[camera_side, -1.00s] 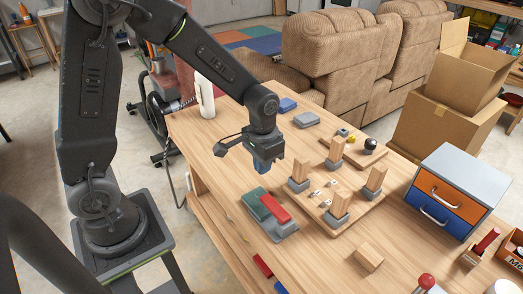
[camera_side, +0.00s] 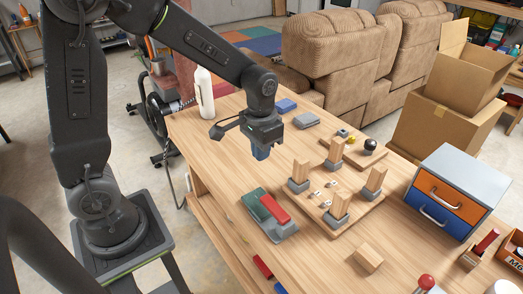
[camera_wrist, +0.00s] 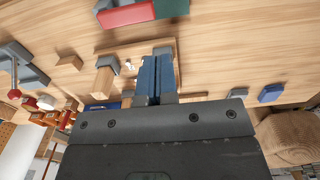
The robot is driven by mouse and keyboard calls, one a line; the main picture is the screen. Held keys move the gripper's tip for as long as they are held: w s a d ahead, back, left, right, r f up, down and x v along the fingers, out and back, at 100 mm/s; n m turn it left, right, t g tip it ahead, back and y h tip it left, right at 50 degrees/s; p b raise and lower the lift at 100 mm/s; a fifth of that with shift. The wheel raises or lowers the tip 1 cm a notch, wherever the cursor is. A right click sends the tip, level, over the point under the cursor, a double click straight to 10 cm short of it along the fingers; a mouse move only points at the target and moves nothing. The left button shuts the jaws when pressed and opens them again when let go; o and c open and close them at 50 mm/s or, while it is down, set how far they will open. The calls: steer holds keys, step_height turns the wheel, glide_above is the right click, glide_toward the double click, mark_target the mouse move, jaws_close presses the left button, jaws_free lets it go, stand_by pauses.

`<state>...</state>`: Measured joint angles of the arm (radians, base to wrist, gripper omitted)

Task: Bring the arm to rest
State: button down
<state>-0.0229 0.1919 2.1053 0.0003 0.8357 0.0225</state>
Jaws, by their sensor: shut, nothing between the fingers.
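The wooden board (camera_side: 325,222) holds several upright blocks in grey bases. A drawer cabinet (camera_side: 455,190) stands right. A white bottle (camera_side: 204,92) stands at the back left. A loose wooden block (camera_side: 368,258) lies near the front.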

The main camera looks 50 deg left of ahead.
steer(key=s+r+t, duration=0.5)
steer(key=s+r, duration=0.7)
steer(key=s, duration=0.2)
steer(key=shift+s+d+r+t, duration=0.3)
steer(key=shift+d+r, duration=0.05)
steer(key=shift+d, duration=0.05)
